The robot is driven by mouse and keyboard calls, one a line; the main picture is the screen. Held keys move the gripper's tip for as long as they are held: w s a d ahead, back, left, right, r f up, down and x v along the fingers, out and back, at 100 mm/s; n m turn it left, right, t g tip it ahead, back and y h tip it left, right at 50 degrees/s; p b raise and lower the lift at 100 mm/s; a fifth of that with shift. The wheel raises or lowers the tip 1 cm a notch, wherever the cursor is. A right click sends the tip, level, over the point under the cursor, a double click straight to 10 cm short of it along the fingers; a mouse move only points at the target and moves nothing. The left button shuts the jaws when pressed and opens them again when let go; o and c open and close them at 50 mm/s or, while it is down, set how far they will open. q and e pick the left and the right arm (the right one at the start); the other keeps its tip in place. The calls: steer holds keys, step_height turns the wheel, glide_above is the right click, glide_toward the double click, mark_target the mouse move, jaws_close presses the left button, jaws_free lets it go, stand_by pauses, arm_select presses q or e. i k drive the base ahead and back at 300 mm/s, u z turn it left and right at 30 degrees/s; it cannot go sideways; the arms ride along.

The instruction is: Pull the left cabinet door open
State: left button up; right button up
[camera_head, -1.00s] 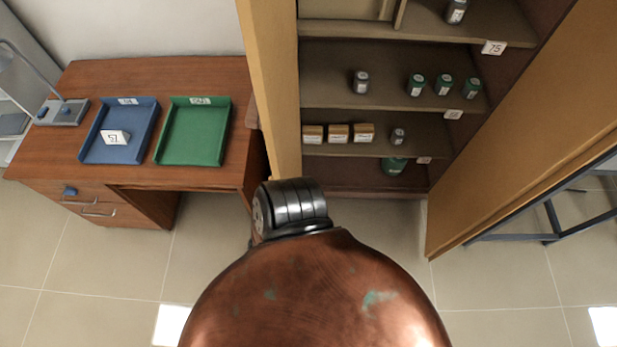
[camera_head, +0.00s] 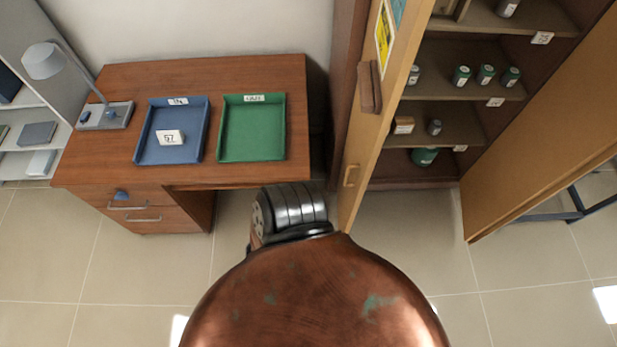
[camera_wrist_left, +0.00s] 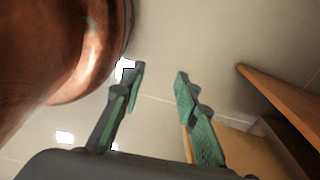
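The left cabinet door (camera_head: 362,125) stands swung out from the cabinet (camera_head: 420,180) in the head view, seen at a steep angle. Its face carries a small pale handle (camera_head: 350,175), a brown block and a yellow and blue notice. My left gripper (camera_wrist_left: 158,78) shows in the left wrist view with its two green-padded fingers apart and nothing between them. Tan and brown wooden panels lie beyond its right finger; I cannot tell which piece is the door. In the head view the gripper is hidden. My right gripper is not in view.
The right cabinet door (camera_head: 545,130) stands wide open. Shelves hold bottles and a box. A desk (camera_head: 225,75) with a blue tray (camera_head: 150,150), a green tray (camera_head: 280,145) and a lamp (camera_head: 45,62) stands left. Tiled floor (camera_head: 410,245) is clear before the cabinet.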

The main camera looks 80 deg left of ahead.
mark_target(395, 30)
steer(key=k, duration=0.35)
steer(key=u, duration=0.75)
